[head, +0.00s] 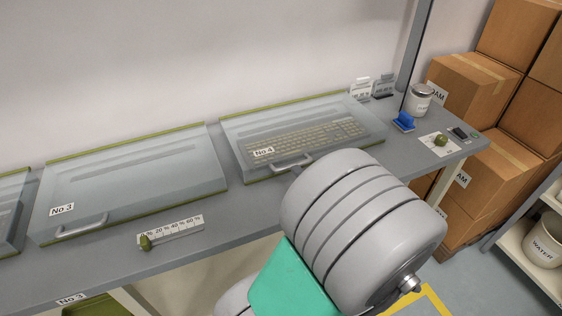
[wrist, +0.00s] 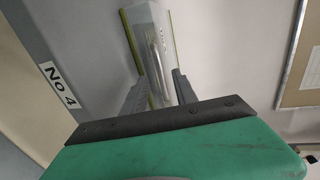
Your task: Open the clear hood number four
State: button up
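The clear hood number four (head: 355,112) lies closed over a beige keyboard (head: 305,138) at the back of the bench. Its "No 4" label (head: 263,152) and grey bar handle (head: 292,163) are at its front edge. My arm's large grey joint stands just in front of the handle and hides my gripper in the head view. In the wrist view the hood (wrist: 139,22) shows with its handle (wrist: 155,50) beyond my gripper (wrist: 158,88). The two fingers are apart, lined up on either side of the handle. I cannot tell whether they touch it.
Hood number three (head: 135,170) is closed to the left. A percent scale with a green knob (head: 146,242) lies on the bench front. A blue item (head: 404,121), a jar (head: 418,100) and a small control (head: 440,140) stand to the right. Boxes (head: 470,90) are stacked beyond.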

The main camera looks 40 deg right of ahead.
aim_at(288, 167)
jog(key=x, duration=0.7)
jog(key=shift+c, duration=0.3)
grip_shut()
dwell(1.0)
